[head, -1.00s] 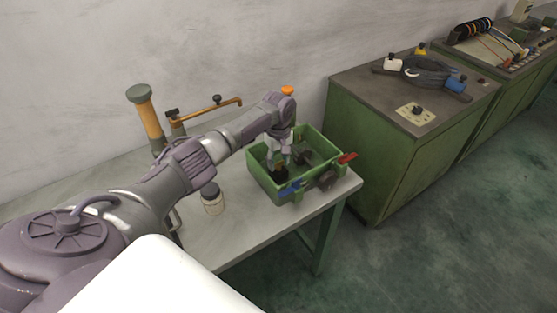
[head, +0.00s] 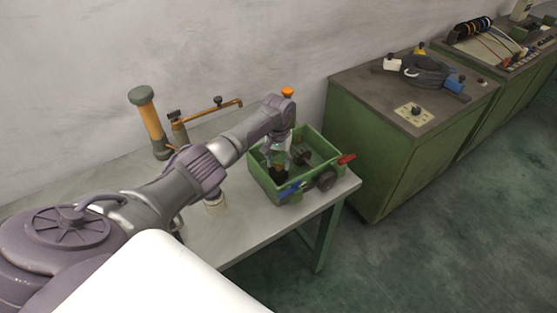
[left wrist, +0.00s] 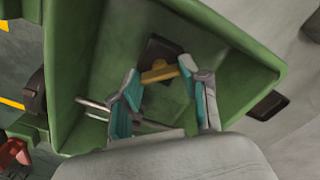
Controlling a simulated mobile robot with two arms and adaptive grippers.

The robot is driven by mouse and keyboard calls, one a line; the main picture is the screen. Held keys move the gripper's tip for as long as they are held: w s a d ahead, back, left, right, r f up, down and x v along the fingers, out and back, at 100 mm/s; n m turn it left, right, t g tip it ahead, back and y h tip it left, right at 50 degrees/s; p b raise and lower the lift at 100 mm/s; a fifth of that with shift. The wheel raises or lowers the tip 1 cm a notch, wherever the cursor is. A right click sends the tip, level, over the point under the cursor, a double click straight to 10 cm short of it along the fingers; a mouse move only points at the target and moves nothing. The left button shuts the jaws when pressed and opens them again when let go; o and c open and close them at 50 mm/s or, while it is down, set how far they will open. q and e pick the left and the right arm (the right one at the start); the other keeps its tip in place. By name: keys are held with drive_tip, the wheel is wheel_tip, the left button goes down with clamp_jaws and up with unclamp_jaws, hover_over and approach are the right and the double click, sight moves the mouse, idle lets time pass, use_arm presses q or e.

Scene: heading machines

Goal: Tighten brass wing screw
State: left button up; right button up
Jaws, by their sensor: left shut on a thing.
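The brass wing screw (left wrist: 159,73) shows in the left wrist view as a yellow bar in front of a dark block (left wrist: 162,54) on the inside of a green box (left wrist: 236,42). My left gripper (left wrist: 160,83) has its teal-padded fingers on either side of the screw and is shut on it. In the head view the green box (head: 317,183) stands on the table, and my left gripper (head: 277,160) reaches down into it. The screw is too small to make out there. My right gripper is not in view.
Red-handled (head: 346,159) and blue-handled (head: 291,188) items sit at the box rim. A pale jar (head: 216,205) is partly behind my arm. An orange post (head: 150,122) stands at the back. A green cabinet (head: 385,165) is to the right. The front tabletop is clear.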

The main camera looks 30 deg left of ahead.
use_arm(q)
drive_tip(key=m, duration=0.3)
drive_tip(key=shift+m, duration=0.4)
drive_tip(key=m, duration=1)
drive_tip(key=shift+w, duration=0.1)
drive_tip(key=m+b, duration=0.1)
drive_tip(key=m, duration=0.5)
drive_tip(key=m+b, duration=0.1)
drive_tip(key=m, duration=0.5)
drive_tip(key=shift+m+b, duration=0.3)
drive_tip(key=shift+b, duration=0.1)
drive_tip(key=shift+r, duration=0.1)
drive_tip(key=o, duration=1.1)
drive_tip(key=shift+o, duration=0.2)
